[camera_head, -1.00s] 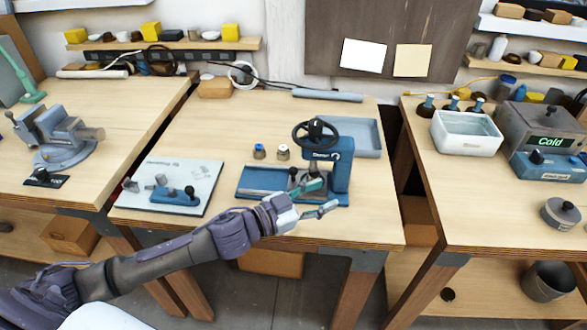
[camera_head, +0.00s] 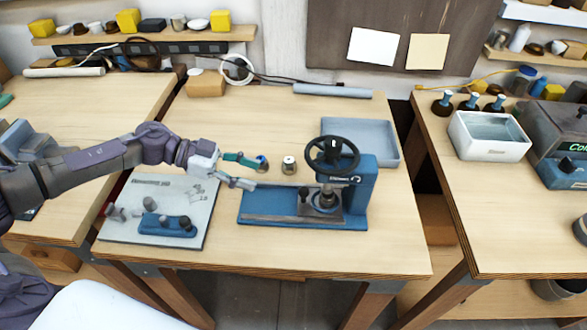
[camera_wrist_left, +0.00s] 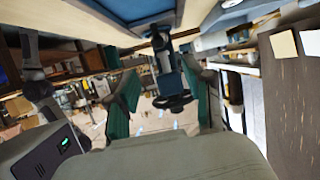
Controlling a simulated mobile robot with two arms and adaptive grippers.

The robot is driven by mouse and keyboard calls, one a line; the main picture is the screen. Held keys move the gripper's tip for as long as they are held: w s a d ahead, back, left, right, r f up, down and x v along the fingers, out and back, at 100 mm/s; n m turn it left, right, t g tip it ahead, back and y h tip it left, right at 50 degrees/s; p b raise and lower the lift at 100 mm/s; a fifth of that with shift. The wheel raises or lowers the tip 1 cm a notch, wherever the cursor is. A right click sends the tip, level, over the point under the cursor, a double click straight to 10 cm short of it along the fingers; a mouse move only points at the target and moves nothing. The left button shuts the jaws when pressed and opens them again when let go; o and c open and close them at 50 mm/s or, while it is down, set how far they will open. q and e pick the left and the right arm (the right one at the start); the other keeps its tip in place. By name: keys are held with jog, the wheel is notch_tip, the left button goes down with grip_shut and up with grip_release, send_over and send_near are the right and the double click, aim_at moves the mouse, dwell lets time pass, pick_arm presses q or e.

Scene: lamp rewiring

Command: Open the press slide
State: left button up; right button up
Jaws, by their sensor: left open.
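The blue press (camera_head: 361,196) stands on the middle table, with a black handwheel (camera_head: 332,156) on top. Its slide (camera_head: 320,214), a grey plate with a dark upright knob (camera_head: 304,197) and a round grey piece (camera_head: 325,201), sits at the right end of the rail (camera_head: 268,217), under the press head. The rail's left part is bare. My left gripper (camera_head: 252,173) is open and empty, above the table left of the press and apart from the knob. In the left wrist view the press (camera_wrist_left: 172,85) appears upside down between the teal fingers. My right gripper is not seen.
Two small capped containers stand behind the rail; one (camera_head: 289,165) is clear, the other is partly behind my gripper. A white board (camera_head: 187,192) with a blue fixture lies to the left. A grey-blue tray (camera_head: 385,150) lies behind the press. The table front is clear.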

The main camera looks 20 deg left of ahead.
pick_arm(q)
jog(key=p, duration=0.2)
send_near(302, 189)
jog(key=x, duration=0.3)
jog(key=shift+d+r, duration=0.1)
jog(key=shift+d, duration=0.3)
jog(key=p+x, duration=0.1)
jog(key=x, duration=0.4)
jog(key=shift+w+d+f, duration=0.15)
jog(key=shift+d+f, duration=0.05)
jog(key=shift+f, duration=0.1)
jog(key=shift+d+f, duration=0.1)
jog(key=shift+d, duration=0.25)
jog(key=shift+w+d+f, duration=0.15)
jog(key=shift+d+f, duration=0.05)
jog(key=shift+c, duration=0.7)
grip_shut()
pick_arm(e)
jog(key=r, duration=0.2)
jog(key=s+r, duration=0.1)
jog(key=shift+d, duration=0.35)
